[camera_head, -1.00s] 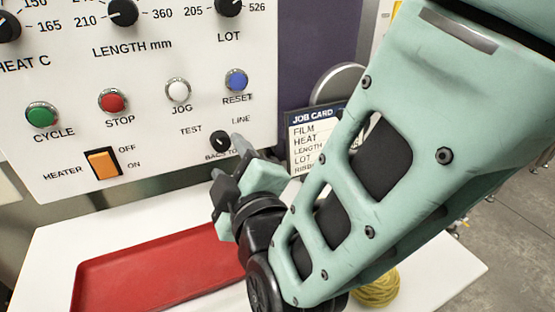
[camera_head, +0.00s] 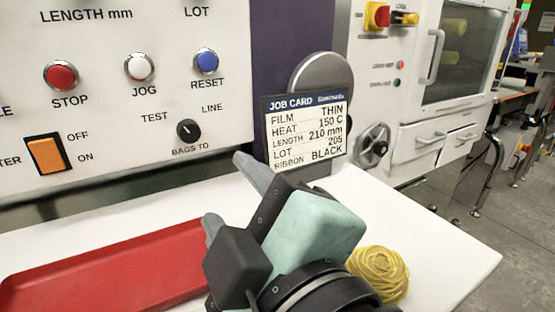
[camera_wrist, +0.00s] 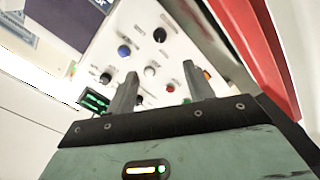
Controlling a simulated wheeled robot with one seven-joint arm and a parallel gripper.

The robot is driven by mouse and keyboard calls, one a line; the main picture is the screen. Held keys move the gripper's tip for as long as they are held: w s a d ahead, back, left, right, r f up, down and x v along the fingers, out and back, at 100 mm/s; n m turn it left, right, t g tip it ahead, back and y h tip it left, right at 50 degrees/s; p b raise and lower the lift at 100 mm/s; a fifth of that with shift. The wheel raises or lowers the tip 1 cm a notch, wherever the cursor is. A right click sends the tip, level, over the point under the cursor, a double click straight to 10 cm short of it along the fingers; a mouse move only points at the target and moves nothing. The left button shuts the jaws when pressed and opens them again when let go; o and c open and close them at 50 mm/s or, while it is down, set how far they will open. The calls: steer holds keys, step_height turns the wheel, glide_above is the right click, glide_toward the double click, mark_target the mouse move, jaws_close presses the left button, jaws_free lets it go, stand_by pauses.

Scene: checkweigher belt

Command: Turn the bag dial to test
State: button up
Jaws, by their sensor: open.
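The bag dial (camera_head: 188,130) is a small black knob labelled "BAGS TO" on the white panel, with "TEST" at its upper left and "LINE" at its upper right.
Blue reset (camera_head: 206,61), white jog (camera_head: 140,67) and red stop (camera_head: 61,76) buttons sit above the dial; an orange heater switch (camera_head: 46,155) is at left. A job card (camera_head: 307,130) stands right. A red tray (camera_head: 110,262) and yellow yarn ball (camera_head: 378,274) lie on the white table.

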steer(key=shift+s+d+f+b, duration=0.1)
steer(key=shift+s+d+b, duration=0.1)
steer(key=shift+s+b, duration=0.2)
